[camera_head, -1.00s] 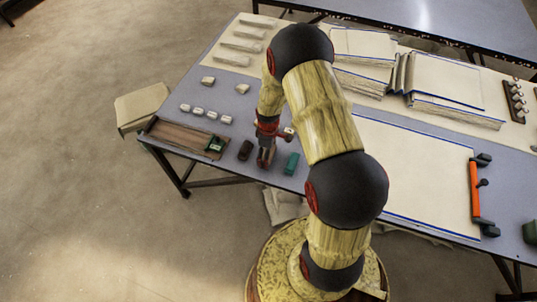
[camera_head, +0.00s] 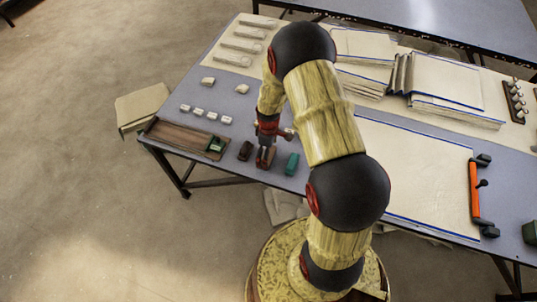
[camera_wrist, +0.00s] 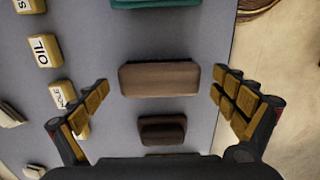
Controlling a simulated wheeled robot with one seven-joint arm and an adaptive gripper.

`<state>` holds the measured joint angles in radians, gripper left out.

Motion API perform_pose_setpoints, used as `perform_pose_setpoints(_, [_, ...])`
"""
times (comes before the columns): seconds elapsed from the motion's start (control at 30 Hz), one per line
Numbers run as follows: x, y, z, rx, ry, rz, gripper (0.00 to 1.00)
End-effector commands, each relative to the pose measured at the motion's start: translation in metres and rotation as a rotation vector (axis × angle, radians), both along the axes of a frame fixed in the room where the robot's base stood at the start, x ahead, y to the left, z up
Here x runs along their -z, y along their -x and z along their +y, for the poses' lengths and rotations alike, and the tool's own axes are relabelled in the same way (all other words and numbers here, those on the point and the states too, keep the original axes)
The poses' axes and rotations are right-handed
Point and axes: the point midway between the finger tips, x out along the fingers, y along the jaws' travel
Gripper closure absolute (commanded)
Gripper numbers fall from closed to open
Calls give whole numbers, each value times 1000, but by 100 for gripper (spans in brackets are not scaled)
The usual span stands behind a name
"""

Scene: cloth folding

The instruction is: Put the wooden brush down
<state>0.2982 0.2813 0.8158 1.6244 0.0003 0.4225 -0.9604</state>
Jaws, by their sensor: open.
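The wooden brush (camera_head: 267,158) is a brown block lying on the grey table near its front edge. In the wrist view the brush (camera_wrist: 160,78) lies crosswise between my spread fingers, with a gap at each end. My gripper (camera_head: 266,148) is above the brush, pointing down; in the wrist view my gripper (camera_wrist: 160,80) is open and holds nothing. The brush's bristles are not visible from above.
A dark brown block (camera_head: 245,150) lies left of the brush and a teal block (camera_head: 291,163) lies right. A wooden tray (camera_head: 172,137) sits at the table's left edge. Small labelled blocks (camera_head: 198,112) stand behind. A blue-edged cloth (camera_head: 420,170) lies right of my arm.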

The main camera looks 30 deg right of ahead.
Motion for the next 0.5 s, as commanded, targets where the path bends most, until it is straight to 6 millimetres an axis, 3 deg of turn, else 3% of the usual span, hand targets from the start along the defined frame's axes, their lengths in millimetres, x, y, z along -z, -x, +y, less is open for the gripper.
perform_pose_setpoints(0.3, [-69, -2, -1, 0, 2, -5, 3])
perform_pose_setpoints(0.5, [-97, -1, 0, 0, 1, -2, 3])
